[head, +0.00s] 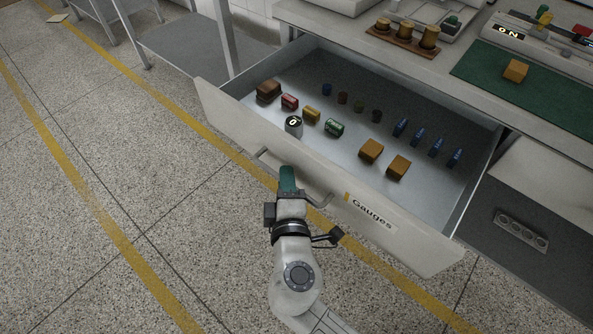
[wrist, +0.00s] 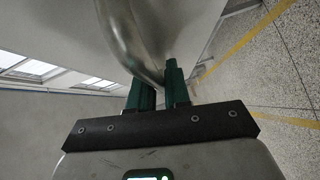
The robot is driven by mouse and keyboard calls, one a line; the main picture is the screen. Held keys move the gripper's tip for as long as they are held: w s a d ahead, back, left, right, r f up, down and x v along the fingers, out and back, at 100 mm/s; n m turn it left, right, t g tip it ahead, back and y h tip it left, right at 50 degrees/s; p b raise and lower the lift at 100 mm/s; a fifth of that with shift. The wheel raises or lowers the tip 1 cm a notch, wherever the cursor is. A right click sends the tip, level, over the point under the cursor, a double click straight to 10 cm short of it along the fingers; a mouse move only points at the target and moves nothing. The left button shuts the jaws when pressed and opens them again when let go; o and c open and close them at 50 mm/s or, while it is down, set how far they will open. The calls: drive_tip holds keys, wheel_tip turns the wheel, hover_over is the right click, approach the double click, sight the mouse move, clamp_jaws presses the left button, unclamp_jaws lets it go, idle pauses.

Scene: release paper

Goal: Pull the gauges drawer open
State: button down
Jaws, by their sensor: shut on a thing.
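The gauges drawer (head: 420,237) stands pulled out from under the bench, its inside and contents in plain view. Its white front carries a "Gauges" label (head: 371,213) with a yellow mark. A metal bar handle (head: 320,199) runs along the front; in the wrist view the curved handle (wrist: 134,50) passes at the green fingers. My gripper (head: 288,178) is at the middle of the handle, its fingers shut on the bar. The fingers also show in the wrist view (wrist: 160,88). The gripper hides part of the handle.
In the drawer lie wooden blocks (head: 371,150), small coloured cylinders (head: 334,127), blue pieces (head: 437,146) and a dial-like piece (head: 293,126). The bench top holds a green mat (head: 535,85) and brass weights (head: 429,37). A grey table (head: 185,50) stands left. The floor before the drawer is clear.

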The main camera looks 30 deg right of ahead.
drive_tip(key=shift+a, duration=0.3)
drive_tip(key=c, duration=1.2)
unclamp_jaws()
drive_tip(key=shift+d, duration=0.1)
drive_tip(key=shift+s, duration=0.15)
drive_tip(key=v, duration=1)
drive_tip(key=shift+s, duration=0.35)
